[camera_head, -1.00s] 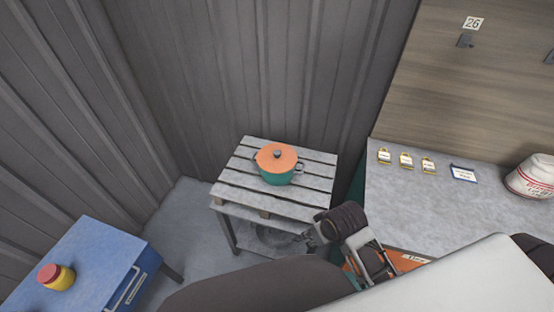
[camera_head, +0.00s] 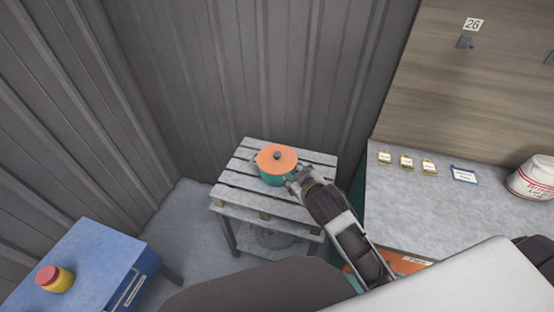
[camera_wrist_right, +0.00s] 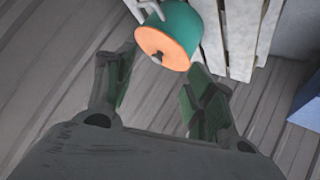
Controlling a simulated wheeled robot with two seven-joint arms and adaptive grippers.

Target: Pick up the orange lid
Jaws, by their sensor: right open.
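The orange lid (camera_head: 277,157) sits on a teal pot (camera_head: 272,179) on a slatted grey table (camera_head: 235,180). A small dark knob (camera_head: 277,155) stands at the lid's middle. My right gripper (camera_head: 299,180) is at the pot's right side in the head view. In the right wrist view the lid (camera_wrist_right: 168,47) is ahead of my right gripper (camera_wrist_right: 162,75), whose two fingers are spread, with nothing between them. The knob shows as a small grey bump there. The pot (camera_wrist_right: 182,22) shows behind the lid. My left gripper is not in view.
A grey counter (camera_head: 400,215) with several small tagged items and a white tub (camera_head: 532,180) stands to the right. Corrugated walls (camera_head: 280,70) stand close behind the slatted table.

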